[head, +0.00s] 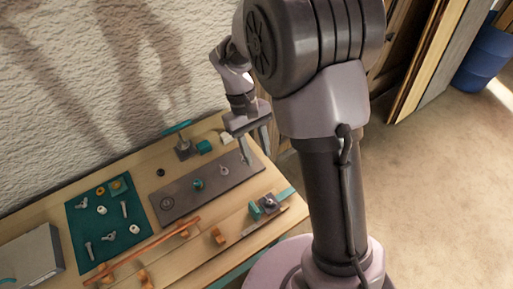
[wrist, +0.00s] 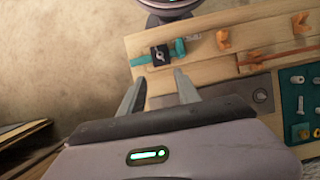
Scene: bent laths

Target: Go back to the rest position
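My gripper (head: 256,146) hangs above the right end of the workbench (head: 170,156) in the head view, its fingers pointing down. In the wrist view my gripper (wrist: 159,96) shows its two fingers spread apart with nothing between them. It looks empty and clear of the bench top, though the exact height is hard to tell. The dark grey plate (head: 190,203) with small fittings lies on the bench just left of and below the fingers.
A teal mat (head: 90,232) holds several bolts and nuts. An orange lath (head: 150,243) lies along orange blocks. A teal-and-black clamp (head: 265,208) sits at the front right edge, a grey box (head: 30,262) at left. A textured wall stands behind; a blue barrel (head: 484,60) is far right.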

